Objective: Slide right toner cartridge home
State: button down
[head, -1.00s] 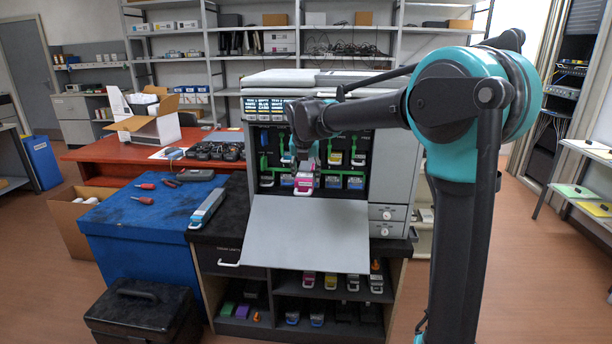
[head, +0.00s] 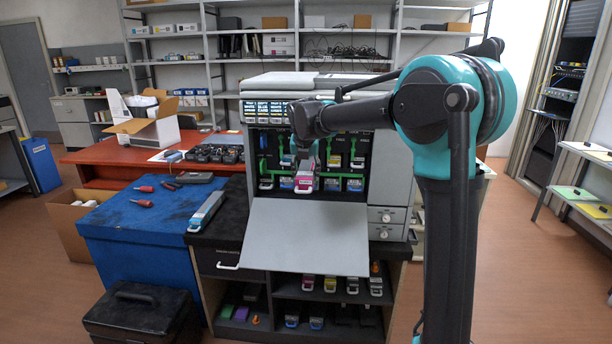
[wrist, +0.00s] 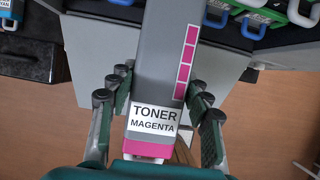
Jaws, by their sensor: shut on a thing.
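My gripper (head: 306,165) is shut on a grey toner cartridge (wrist: 165,60) labelled "TONER MAGENTA", with a magenta and white near end. The cartridge (head: 304,182) also shows in the head view, in front of the open printer (head: 400,175). Its far end runs out of the top of the wrist view, so I cannot tell how deep it sits in a slot. Green-framed bays with other cartridges (head: 355,184) lie around it.
The printer's grey flap (head: 305,235) hangs open below the bays. A grey-blue cartridge (head: 207,211) lies on the dark counter at left. Beside it is a blue bench (head: 130,225) with red-handled tools. More cartridges stand on shelves (head: 330,295) under the counter.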

aim_at(305, 174)
jog(key=shift+w, duration=0.3)
jog(key=shift+f, duration=0.1)
dwell(0.3)
jog(key=c, duration=0.6)
grip_release()
jog(key=shift+s, duration=2)
jog(key=shift+s+v, duration=0.15)
jog(key=shift+v, duration=1.9)
jog(key=shift+s+v, duration=0.2)
jog(key=shift+v, duration=1.8)
